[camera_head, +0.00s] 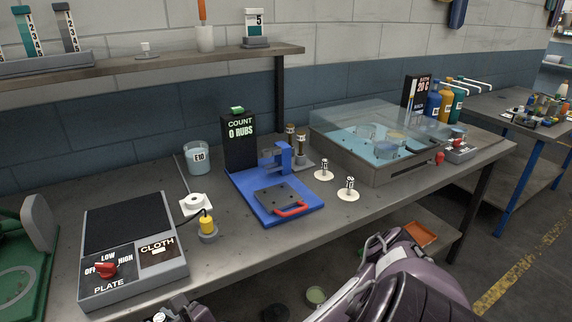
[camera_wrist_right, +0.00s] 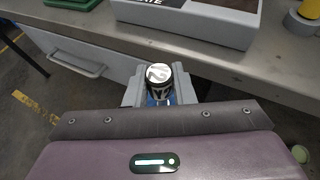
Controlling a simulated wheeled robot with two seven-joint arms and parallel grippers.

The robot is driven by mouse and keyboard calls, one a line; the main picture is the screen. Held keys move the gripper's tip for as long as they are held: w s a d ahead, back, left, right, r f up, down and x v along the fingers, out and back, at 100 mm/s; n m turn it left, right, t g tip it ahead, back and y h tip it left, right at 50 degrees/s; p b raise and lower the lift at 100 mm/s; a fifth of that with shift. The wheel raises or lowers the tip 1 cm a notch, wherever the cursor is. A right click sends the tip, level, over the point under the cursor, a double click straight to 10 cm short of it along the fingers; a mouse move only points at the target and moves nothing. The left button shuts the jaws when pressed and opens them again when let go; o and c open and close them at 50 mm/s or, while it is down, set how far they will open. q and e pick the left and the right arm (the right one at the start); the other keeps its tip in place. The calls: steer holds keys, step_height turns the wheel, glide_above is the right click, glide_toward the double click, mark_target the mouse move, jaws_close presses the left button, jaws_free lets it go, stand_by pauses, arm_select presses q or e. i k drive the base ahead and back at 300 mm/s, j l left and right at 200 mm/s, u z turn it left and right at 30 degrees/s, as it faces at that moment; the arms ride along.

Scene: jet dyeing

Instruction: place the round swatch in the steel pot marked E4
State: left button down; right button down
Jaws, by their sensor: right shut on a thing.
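My right gripper (camera_wrist_right: 160,95) is shut on a small labelled cylinder (camera_wrist_right: 158,76) in the right wrist view. The cylinder has a white top with a black mark, dark sides with white lettering and some blue below; its lower part is hidden. The gripper is in front of the bench, below the plate unit. In the head view, two round white discs with small labelled knobs (camera_head: 324,175) (camera_head: 348,194) lie on the bench. I cannot make out a pot marked E4. Vessels (camera_head: 386,150) stand in the clear-lidded bath (camera_head: 374,171), their labels unreadable. My left gripper is not in view.
The grey plate unit (camera_head: 134,250) stands at the bench's front left. A beaker marked E10 (camera_head: 197,157), a blue rub tester (camera_head: 280,209) and a yellow-topped weight (camera_head: 207,226) stand farther right. Bare bench (camera_head: 240,245) lies in front of the tester.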

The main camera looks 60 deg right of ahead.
mark_target(457, 133)
steer(key=l+z, duration=1.05)
steer(key=z, duration=0.15)
steer(key=i+l+z, duration=0.1)
steer(key=l+z, duration=0.3)
steer(key=i+l+z, duration=0.1)
steer(key=i+l, duration=0.2)
steer(key=l, duration=0.3)
steer(key=i+l+z, duration=0.1)
steer(key=i+l, duration=0.2)
steer(key=l, duration=0.25)
steer(key=i+l+z, duration=0.15)
steer(key=i+l, duration=0.15)
steer(key=l, duration=0.25)
steer(key=i+l+z, duration=0.1)
steer(key=i+l, duration=0.25)
steer(key=l, duration=0.15)
